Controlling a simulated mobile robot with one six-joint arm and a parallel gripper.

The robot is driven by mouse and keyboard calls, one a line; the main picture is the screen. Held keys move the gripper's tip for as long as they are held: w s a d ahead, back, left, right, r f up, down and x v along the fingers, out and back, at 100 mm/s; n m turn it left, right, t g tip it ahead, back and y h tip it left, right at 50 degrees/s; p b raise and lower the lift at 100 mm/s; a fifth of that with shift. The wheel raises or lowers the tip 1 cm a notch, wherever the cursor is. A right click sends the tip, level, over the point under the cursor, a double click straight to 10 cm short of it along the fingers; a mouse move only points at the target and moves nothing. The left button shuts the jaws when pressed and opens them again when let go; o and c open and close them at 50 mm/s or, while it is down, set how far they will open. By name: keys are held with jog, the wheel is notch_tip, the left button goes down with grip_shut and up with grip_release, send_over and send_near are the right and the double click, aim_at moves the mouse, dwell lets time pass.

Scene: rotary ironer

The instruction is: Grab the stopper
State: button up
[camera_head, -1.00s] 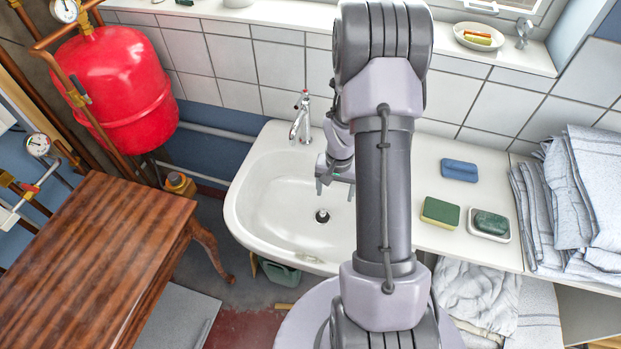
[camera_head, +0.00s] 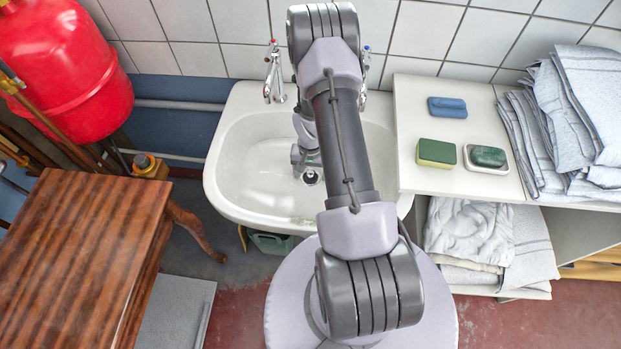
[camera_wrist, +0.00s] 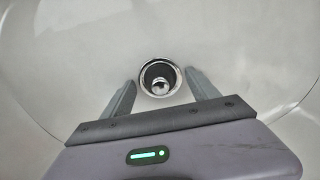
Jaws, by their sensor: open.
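The stopper (camera_wrist: 160,85) shows in the wrist view as a small shiny piece inside a dark, metal-rimmed round fitting at the sink's bottom. In the head view the stopper (camera_head: 311,178) is small and partly covered by my gripper. The white sink (camera_head: 235,181) surrounds it. My gripper (camera_wrist: 161,78) is open and points down into the basin. In the wrist view its two fingers lie left and right of the fitting, with nothing between them that they hold. I cannot tell the exact height of the fingertips above the stopper.
Two taps stand at the sink's back, the left one (camera_head: 273,75) in clear view. A white counter (camera_head: 420,95) to the right bears a blue sponge (camera_head: 447,107), a green-yellow sponge (camera_head: 436,153), a soap dish (camera_head: 487,159) and folded towels (camera_head: 575,115). A wooden table (camera_head: 75,250) stands left.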

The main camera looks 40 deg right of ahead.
jog(key=shift+r, duration=0.15)
jog(key=c, duration=1.5)
